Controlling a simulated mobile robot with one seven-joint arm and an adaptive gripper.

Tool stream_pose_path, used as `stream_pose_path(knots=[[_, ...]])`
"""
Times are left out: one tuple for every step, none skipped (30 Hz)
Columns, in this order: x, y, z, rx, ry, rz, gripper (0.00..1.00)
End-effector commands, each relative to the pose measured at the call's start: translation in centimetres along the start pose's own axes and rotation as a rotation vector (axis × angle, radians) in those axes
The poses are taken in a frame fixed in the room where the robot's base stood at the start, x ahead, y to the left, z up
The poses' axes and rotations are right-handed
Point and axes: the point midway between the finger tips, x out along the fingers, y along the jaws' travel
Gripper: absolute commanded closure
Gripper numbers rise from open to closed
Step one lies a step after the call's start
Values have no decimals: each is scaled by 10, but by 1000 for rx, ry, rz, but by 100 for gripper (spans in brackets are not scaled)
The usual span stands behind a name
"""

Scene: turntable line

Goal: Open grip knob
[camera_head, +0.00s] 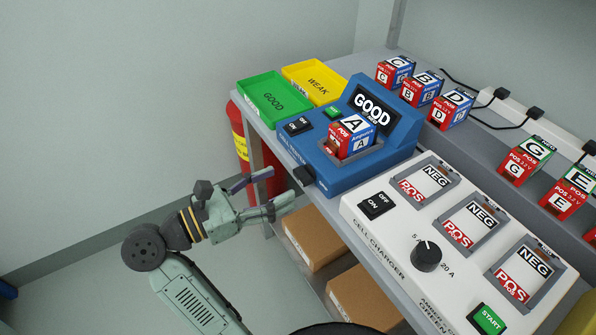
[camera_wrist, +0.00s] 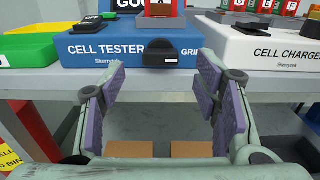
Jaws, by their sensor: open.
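In the wrist view the knob (camera_wrist: 160,52) is beside the partly hidden "GRIP" lettering. My gripper (camera_head: 266,196) is open and empty, in front of the table edge and apart from the knob. In the wrist view its spread fingers (camera_wrist: 161,92) are below the knob, which lies between them sideways. Cell A (camera_head: 352,132) sits in the tester's bay, and the screen (camera_head: 373,105) reads GOOD.
A green GOOD tray (camera_head: 272,84) and a yellow WEAK tray (camera_head: 337,82) lie left of the tester. The white cell charger (camera_head: 395,232) stands to its right, with empty bays. Cardboard boxes (camera_head: 312,237) are on the lower shelf. A red cylinder (camera_head: 237,130) stands by the table leg.

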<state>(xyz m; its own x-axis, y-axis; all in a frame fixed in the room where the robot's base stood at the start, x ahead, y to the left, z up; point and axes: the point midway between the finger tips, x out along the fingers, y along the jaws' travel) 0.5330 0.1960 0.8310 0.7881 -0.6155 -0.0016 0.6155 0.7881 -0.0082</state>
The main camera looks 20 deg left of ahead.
Motion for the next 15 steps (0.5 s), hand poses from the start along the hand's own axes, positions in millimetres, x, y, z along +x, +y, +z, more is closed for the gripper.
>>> stream_pose_path(knots=[[11, -1, 3, -4, 0, -4, 43], [16, -1, 3, -4, -1, -4, 43], [23, -1, 3, -3, -1, -4, 43], [28, -1, 3, -2, 0, -3, 43], [33, -1, 3, -2, -1, -2, 43], [38, -1, 3, -2, -1, -3, 43], [42, 0, 3, -2, -1, -2, 43], [45, 0, 2, -1, -1, -1, 43], [49, -1, 2, -1, -1, -2, 43], [51, -1, 2, -1, -1, -2, 43], [52, 0, 2, -1, -1, -1, 43], [54, 0, 1, -1, -1, 0, 43], [55, 0, 1, -1, -1, 1, 43], [56, 0, 1, 0, -1, 1, 43], [56, 0, 1, 0, -1, 1, 43]])
